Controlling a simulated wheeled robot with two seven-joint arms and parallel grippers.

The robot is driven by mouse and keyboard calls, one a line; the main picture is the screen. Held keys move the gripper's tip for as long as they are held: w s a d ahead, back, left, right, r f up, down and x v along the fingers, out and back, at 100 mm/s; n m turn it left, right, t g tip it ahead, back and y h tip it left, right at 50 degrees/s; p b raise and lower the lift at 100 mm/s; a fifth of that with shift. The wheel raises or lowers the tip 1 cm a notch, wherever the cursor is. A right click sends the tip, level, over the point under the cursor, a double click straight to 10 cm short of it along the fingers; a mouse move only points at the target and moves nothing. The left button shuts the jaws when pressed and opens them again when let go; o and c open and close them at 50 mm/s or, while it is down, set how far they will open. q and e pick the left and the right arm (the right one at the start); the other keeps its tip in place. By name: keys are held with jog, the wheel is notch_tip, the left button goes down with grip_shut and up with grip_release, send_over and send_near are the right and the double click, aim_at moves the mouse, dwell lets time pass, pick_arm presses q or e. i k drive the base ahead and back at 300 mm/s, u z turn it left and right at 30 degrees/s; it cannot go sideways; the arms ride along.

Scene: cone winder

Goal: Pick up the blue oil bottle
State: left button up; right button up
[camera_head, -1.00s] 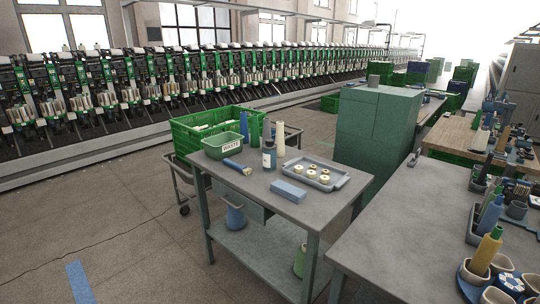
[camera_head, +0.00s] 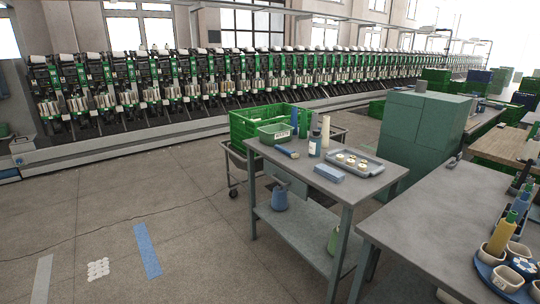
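A blue bottle-like container (camera_head: 280,198) with a narrow top stands upright on the lower shelf of the grey work table (camera_head: 350,187). A green container (camera_head: 333,240) of similar kind stands on the same shelf, partly hidden by a table leg. On the tabletop stands a small dark blue bottle (camera_head: 315,143) with a pale label. I cannot read the label or tell which blue one holds oil. Neither of my grippers is in view.
The tabletop also holds a green waste bin (camera_head: 275,133), a blue box (camera_head: 329,173) and a grey tray (camera_head: 372,168). A green crate (camera_head: 241,128) on a cart stands behind. A second bench (camera_head: 440,215) is close at right. The floor at left is open.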

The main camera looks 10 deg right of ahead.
aim_at(316, 140)
jog(key=u, duration=0.2)
jog(key=k, duration=0.5)
jog(key=u, duration=0.35)
jog(key=i, duration=1.45)
jog(key=z, duration=0.85)
jog(key=i, duration=0.9)
jog(key=z, duration=0.95)
